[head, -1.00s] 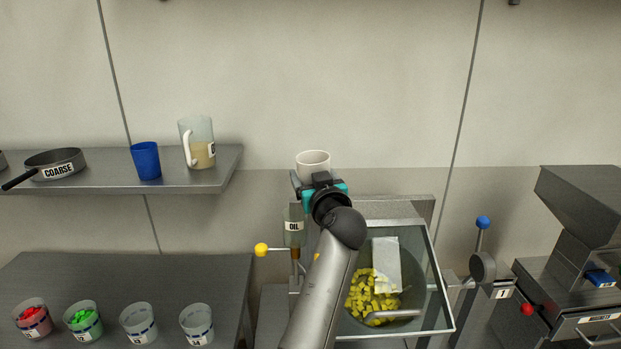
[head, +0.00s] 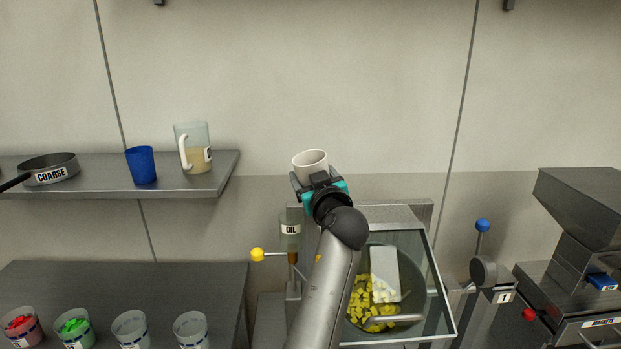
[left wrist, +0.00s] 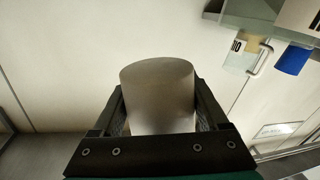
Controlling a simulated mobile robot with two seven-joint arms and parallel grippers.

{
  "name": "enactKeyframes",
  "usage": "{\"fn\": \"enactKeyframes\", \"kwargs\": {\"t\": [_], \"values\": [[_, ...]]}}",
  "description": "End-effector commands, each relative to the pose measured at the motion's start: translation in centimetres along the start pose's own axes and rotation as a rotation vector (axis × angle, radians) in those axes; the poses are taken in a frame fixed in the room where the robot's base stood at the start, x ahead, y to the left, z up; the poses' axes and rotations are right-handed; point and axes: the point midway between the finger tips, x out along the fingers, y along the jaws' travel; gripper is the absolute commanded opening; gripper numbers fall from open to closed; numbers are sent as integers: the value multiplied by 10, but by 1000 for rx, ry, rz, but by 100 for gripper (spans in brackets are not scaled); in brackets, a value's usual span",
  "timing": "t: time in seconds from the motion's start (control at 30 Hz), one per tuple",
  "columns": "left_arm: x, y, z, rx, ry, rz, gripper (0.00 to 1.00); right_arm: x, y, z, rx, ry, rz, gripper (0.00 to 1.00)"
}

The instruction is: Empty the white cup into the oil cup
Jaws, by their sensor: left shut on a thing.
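The white cup (head: 311,162) is held up in front of the wall, above the oil cup, and tilts a little to the left. My left gripper (head: 314,182) is shut on it; in the left wrist view the cup (left wrist: 158,98) sits between the two fingers (left wrist: 160,122). The cup's contents cannot be seen. The oil cup (head: 290,230), labelled OIL, stands below and left of the gripper, with its upper part close under the gripper. My right gripper is not in view.
A shelf (head: 218,178) at left holds a pan (head: 48,168), a blue cup (head: 141,165) and a jug (head: 192,148). A yellow-knobbed lever (head: 258,255) is beside the oil cup. A glass-sided drum housing (head: 432,270) with yellow pieces stands right of my arm.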

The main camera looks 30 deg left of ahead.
Motion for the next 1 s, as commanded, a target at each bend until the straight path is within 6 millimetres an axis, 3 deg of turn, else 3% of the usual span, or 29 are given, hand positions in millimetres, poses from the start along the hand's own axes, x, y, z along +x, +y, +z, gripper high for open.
{"fn": "enactKeyframes", "kwargs": {"t": [1.0], "values": [[1,8,-3,-152,31,8,14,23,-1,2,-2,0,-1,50]]}}
